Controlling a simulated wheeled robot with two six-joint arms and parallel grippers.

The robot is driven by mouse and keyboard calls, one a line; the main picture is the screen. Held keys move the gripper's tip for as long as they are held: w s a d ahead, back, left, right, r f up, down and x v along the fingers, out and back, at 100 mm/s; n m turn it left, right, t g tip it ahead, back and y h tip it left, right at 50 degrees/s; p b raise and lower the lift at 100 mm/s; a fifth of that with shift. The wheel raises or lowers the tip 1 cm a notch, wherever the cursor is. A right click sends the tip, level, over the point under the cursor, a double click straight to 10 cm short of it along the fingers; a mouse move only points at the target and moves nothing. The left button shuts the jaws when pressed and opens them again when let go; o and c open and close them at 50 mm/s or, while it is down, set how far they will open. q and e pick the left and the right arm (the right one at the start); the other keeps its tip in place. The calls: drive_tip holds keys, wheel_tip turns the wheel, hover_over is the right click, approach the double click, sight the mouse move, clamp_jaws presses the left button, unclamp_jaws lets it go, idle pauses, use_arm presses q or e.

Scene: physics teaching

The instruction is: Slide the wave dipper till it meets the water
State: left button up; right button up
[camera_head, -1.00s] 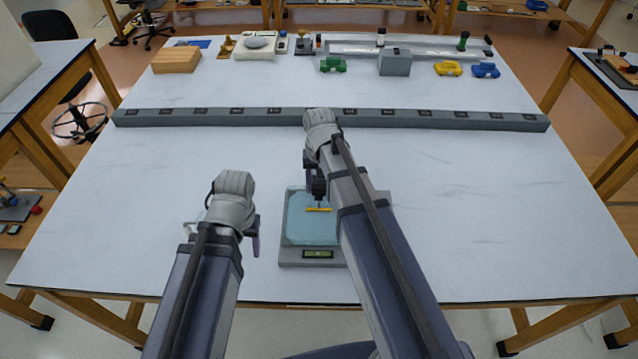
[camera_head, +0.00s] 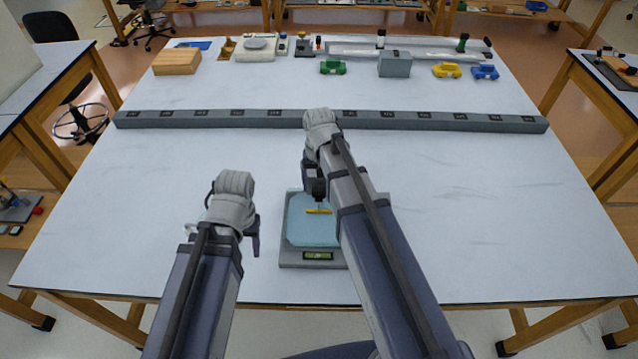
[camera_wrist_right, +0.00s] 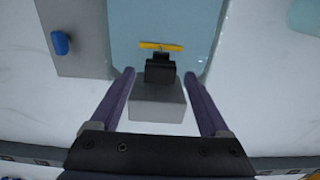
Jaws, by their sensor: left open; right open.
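The wave dipper is a black block (camera_head: 319,188) with a yellow bar (camera_head: 318,211) over the blue water (camera_head: 310,232) of a grey tank (camera_head: 290,257). In the right wrist view the black block (camera_wrist_right: 160,72) and yellow bar (camera_wrist_right: 160,46) lie between the fingers of my open right gripper (camera_wrist_right: 159,75), with gaps on both sides. Whether the bar touches the water cannot be told. My right arm hides the tank's right part in the head view. My left gripper (camera_head: 225,235) is open and empty, left of the tank.
A long grey marked track (camera_head: 440,118) crosses the table behind the tank. Toy cars, a wooden block (camera_head: 177,61), a grey box (camera_head: 395,64) and other apparatus stand along the far edge. The table is clear on both sides.

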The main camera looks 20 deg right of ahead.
wheel_tip(320, 180, up, 7)
drive_tip(key=p, duration=0.6)
use_arm(q)
wheel_tip(320, 180, up, 7)
use_arm(e)
drive_tip(key=shift+f, duration=0.1)
